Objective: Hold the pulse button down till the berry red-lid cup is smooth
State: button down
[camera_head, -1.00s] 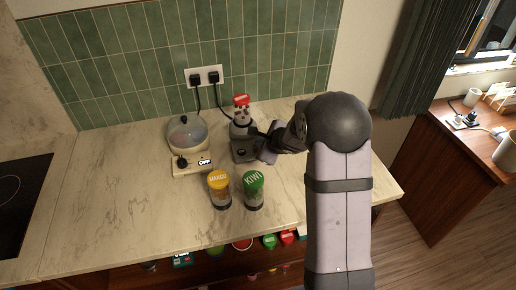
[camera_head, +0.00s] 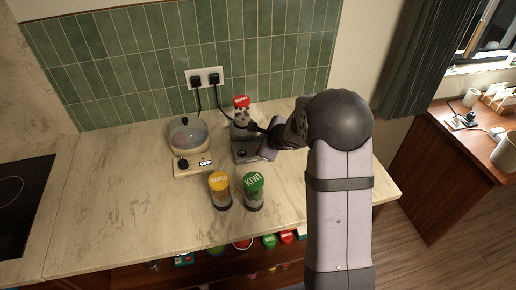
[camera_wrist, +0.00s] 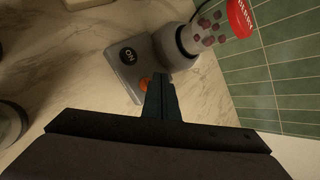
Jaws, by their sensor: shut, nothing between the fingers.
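The blender base (camera_head: 243,156) stands on the counter with the berry red-lid cup (camera_head: 241,103) mounted on it. In the wrist view the clear cup (camera_wrist: 209,32) shows separate dark red chunks, and its red lid reads BERRY. The grey base (camera_wrist: 126,72) has a black dial (camera_wrist: 129,55) reading ON and an orange pulse button (camera_wrist: 145,85). My gripper (camera_wrist: 161,78) is shut and empty, its fingertips right beside the button in the picture. The fingers partly cover the base there. I cannot tell whether they touch the button.
A mango cup (camera_head: 219,196) with a yellow lid and a kiwi cup (camera_head: 253,195) with a green lid stand in front of the base. A pot-like appliance (camera_head: 188,139) marked OFF is to the left. Wall sockets (camera_head: 204,78) with cords are behind.

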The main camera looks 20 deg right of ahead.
notch_tip(320, 180, up, 4)
jog(key=p, duration=0.3)
jog(key=shift+r, duration=0.1)
dwell(0.4)
jog(key=s+a+r+n+g+p, duration=0.2)
jog(key=s+n, duration=0.5)
jog(key=s, duration=0.1)
jog(key=s+a+r+n+g+p, duration=0.1)
jog(key=s+r+n+g, duration=0.2)
jog(key=s+n, duration=0.4)
jog(key=s+f+n+g+h+b, duration=0.1)
jog(key=s+f+n+g, duration=0.1)
jog(key=s+n, duration=0.3)
jog(key=s+f+n+g+h+b, duration=0.1)
jog(key=s+n, duration=0.4)
jog(key=s, duration=0.9)
notch_tip(320, 180, down, 3)
jog(key=shift+s+a+r+n+g+b, duration=0.15)
jog(key=shift+s+a+n+g+b, duration=0.1)
jog(key=shift+a+n+g+b, duration=0.25)
jog(key=shift+d+r, duration=0.1)
jog(key=shift+d, duration=0.05)
